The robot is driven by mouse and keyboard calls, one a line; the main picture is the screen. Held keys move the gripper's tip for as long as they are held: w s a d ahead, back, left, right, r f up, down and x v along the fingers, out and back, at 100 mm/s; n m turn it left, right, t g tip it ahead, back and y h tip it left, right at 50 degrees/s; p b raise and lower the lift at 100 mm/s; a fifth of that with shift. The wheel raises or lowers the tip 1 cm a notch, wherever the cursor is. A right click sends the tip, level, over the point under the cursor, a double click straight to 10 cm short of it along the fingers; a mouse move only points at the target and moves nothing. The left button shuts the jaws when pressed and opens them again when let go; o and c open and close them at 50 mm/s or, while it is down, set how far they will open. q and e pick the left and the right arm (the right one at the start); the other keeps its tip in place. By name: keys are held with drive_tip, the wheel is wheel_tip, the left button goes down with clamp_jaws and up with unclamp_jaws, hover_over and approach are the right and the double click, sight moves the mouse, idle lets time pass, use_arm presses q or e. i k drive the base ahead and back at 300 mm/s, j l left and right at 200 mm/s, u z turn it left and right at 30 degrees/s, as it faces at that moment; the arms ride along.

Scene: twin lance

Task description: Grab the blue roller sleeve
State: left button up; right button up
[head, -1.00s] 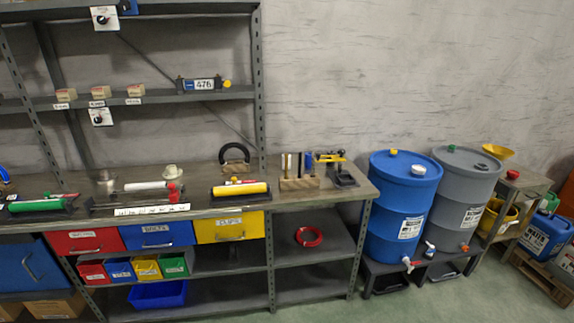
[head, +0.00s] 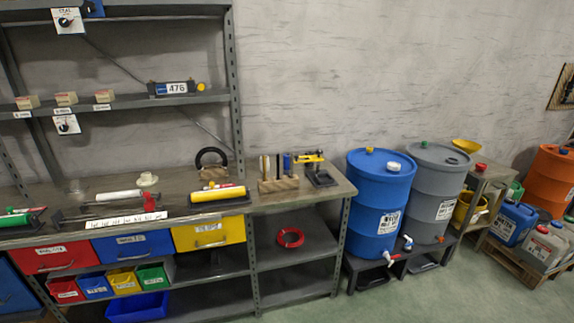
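A small blue upright cylinder (head: 287,163), which looks like the blue roller sleeve, stands at the right part of the workbench. It is by a wooden block (head: 278,185) that holds upright rods; I cannot tell if it sits on the block or behind it. A yellow roller (head: 218,193) lies in a dark tray to its left. A white roller (head: 118,196) and a green roller (head: 14,220) lie further left. Neither of my grippers is in view.
The workbench (head: 330,188) has drawers and a lower shelf with a red ring (head: 290,237). A black-and-yellow tool (head: 318,168) stands right of the block. A blue barrel (head: 378,205) and a grey barrel (head: 435,195) stand to the right. Green floor (head: 420,295) is clear in front.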

sight(286, 156)
drive_tip(key=i+j, duration=0.1)
drive_tip(key=i, duration=0.4)
drive_tip(key=i+j, duration=0.1)
drive_tip(key=i, duration=0.4)
